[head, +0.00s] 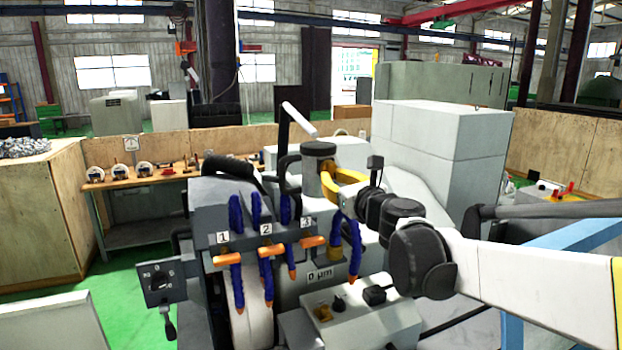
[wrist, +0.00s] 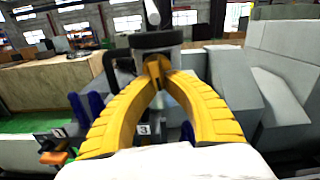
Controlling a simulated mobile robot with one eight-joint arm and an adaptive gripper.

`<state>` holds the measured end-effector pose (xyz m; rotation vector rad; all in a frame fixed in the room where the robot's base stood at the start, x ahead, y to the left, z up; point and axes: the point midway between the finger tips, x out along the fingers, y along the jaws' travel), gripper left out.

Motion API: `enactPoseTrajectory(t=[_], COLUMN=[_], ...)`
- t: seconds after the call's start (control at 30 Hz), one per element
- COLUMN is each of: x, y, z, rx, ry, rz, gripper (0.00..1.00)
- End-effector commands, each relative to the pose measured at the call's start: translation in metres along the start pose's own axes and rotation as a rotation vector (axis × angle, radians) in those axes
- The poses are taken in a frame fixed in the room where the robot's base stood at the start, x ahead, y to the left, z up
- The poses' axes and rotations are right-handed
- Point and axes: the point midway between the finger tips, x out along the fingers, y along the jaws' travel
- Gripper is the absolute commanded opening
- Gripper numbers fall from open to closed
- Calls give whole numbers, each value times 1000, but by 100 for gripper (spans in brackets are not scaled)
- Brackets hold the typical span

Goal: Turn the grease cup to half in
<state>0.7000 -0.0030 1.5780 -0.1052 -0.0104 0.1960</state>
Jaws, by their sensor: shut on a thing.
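The grease cup (head: 319,149) has a round dark grey cap and stands upright on top of the grinder, near the middle of the head view. In the wrist view its dark cap (wrist: 156,41) is straight ahead at the top centre. My gripper (head: 328,182) has yellow fingers and comes in from the right. The fingertips hide part of that. I cannot read any turn mark on the cup.
Blue hoses with orange nozzles and valves labelled 1, 2 and 3 (head: 266,229) stand left of the cup. A white-tipped lever (head: 299,119) rises behind it. A control box (head: 362,312) lies below, and a large grey cabinet (head: 440,140) stands at the right.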

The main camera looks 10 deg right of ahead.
Motion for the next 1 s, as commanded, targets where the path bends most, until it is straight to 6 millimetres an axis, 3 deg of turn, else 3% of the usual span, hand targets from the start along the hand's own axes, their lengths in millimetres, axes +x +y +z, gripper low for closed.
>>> enactPoseTrajectory(t=[0.33,0.87,0.9,0.93,1.0], x=[1,1,1,1,1], y=[2,2,2,2,2], z=[2,2,2,2,2], rx=[111,123,123,123,123], ry=[-1,-1,-1,-1,-1], rz=[1,1,1,1,1], gripper=[0,0,25,34,36])
